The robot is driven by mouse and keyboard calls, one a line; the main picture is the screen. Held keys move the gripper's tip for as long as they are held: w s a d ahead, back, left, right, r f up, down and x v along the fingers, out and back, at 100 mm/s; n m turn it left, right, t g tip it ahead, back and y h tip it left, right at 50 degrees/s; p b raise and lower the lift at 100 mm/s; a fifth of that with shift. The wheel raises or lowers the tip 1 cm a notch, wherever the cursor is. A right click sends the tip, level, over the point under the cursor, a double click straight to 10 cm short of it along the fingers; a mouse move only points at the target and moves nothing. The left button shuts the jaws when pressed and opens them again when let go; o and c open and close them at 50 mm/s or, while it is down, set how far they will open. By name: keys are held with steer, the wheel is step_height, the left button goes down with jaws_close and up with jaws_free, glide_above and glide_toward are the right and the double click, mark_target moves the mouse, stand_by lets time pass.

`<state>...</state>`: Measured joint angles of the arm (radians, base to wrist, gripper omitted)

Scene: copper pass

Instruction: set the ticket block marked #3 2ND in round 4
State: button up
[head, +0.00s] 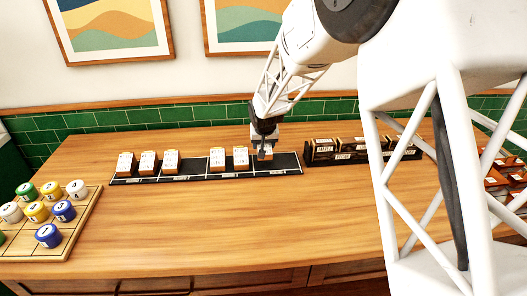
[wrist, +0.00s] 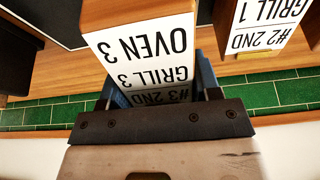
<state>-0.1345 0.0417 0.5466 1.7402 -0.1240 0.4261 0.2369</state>
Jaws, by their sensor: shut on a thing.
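The ticket block marked #3 2ND (wrist: 150,60) fills the middle of the wrist view, with OVEN 3 and GRILL 3 on its white face. My gripper (wrist: 160,100) is shut on this block, its jaws at the block's #3 2ND end. In the head view my gripper (head: 264,148) is over the right end of the long black rail (head: 194,168), and the held block (head: 266,154) is partly hidden behind it. I cannot tell whether the block touches the rail. Round numbers on the rail are too small to read.
Several white-faced ticket blocks stand on the rail, one at its left end (head: 126,163). A block marked #2 2ND (wrist: 266,22) is beside the held one. A dark rack (head: 350,152) stands right, a board of numbered caps (head: 80,238) left. The front counter (head: 215,225) is clear.

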mark_target(265, 149)
steer(key=shift+f, duration=1.75)
steer(key=shift+f, duration=0.1)
steer(key=o, duration=1)
steer(key=v, duration=1.1)
steer(key=shift+w, duration=0.1)
steer(key=shift+s+r, duration=0.25)
steer(key=shift+r, duration=0.35)
